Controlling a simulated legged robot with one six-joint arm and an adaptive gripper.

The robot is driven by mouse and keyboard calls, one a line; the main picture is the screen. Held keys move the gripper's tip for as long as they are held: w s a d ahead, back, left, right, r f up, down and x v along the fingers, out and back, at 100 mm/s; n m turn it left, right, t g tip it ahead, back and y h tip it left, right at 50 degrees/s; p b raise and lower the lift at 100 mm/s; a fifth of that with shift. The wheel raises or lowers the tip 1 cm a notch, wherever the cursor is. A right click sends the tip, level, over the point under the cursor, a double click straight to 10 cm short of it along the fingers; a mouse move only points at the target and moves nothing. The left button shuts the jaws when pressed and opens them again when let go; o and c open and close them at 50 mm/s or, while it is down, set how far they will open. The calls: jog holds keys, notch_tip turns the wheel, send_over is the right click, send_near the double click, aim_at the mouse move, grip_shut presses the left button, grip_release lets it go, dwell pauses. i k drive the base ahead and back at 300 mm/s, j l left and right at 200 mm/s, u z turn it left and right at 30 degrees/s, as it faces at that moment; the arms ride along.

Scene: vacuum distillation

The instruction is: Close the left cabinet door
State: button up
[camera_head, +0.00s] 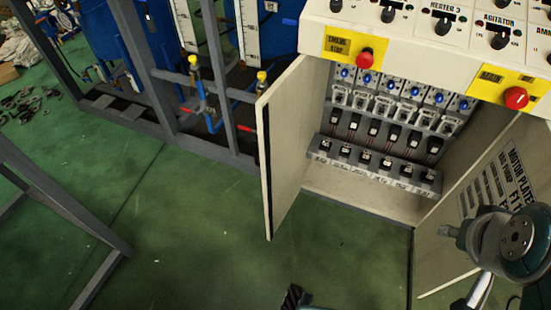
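The left cabinet door (287,140) is a cream panel standing open, swung out from the left side of the cabinet. Its dark-edged free side faces toward me. The cabinet's inside shows to the right of this door. A dark ridged piece (292,297) at the bottom edge looks like a fingertip of my gripper; the rest is cut off. It is below the door in the picture and apart from it. I cannot see whether the gripper is open or shut. A joint of my arm shows at the lower right.
The right cabinet door (455,222) also stands open, partly behind my arm. Inside are rows of breakers (375,130). Red emergency knobs (365,57) stick out above. A grey metal frame (150,75) stands left of the door. Green floor in front is mostly clear.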

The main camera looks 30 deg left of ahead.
aim_at(282, 112)
jog(key=j+z, duration=0.1)
jog(key=j, duration=0.85)
jog(key=j+z, duration=0.15)
jog(key=j, duration=0.8)
jog(key=k+j+z, duration=0.1)
jog(key=j, duration=0.85)
jog(key=i+u, duration=0.15)
jog(key=u, duration=0.75)
